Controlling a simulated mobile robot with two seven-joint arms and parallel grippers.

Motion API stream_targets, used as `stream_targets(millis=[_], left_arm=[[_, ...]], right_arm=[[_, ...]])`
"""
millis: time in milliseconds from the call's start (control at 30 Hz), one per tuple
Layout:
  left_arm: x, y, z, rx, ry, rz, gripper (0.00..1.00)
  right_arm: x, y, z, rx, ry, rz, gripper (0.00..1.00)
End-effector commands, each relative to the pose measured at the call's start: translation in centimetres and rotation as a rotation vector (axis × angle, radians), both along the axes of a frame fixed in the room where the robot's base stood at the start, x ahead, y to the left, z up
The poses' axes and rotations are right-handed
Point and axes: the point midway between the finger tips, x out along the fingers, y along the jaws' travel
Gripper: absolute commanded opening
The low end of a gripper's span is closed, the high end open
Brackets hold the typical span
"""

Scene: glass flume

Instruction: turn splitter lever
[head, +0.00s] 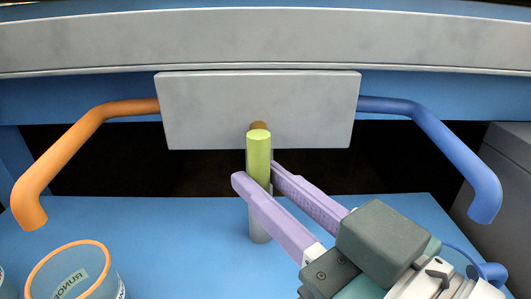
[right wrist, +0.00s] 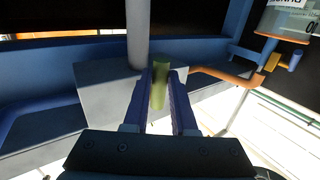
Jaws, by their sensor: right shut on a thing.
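The splitter lever (head: 258,149) is an upright yellow-green cylinder in front of a grey box (head: 205,110). My right gripper (head: 256,178) reaches in from the lower right with its purple fingers on either side of the lever, shut on it. The right wrist view shows the lever (right wrist: 159,88) between the two fingers (right wrist: 160,95). An orange pipe (head: 80,145) leaves the box to the left and a blue pipe (head: 440,135) to the right; both bend downward. A grey post (head: 259,222) shows below the lever. My left gripper is not in view.
A clear container with an orange rim (head: 75,272) stands at the lower left on the blue surface (head: 180,225). A grey beam (head: 300,40) crosses above the box. A dark gap lies behind the lever. A grey block (head: 508,165) stands at the right edge.

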Motion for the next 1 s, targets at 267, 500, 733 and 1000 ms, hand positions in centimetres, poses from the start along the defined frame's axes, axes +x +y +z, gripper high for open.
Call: stream_targets(millis=[267,500,733,1000], left_arm=[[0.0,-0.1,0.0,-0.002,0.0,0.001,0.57],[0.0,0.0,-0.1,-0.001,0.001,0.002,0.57],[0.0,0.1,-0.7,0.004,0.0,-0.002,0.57],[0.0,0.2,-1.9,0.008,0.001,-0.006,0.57]], right_arm=[[0.0,0.0,0.0,0.0,0.0,0.001,0.0],[0.0,0.0,0.0,0.006,-0.001,0.0,0.0],[0.0,0.3,-0.3,0.079,0.0,-0.001,0.0],[0.0,0.9,-0.4,0.27,0.0,-0.002,0.0]])
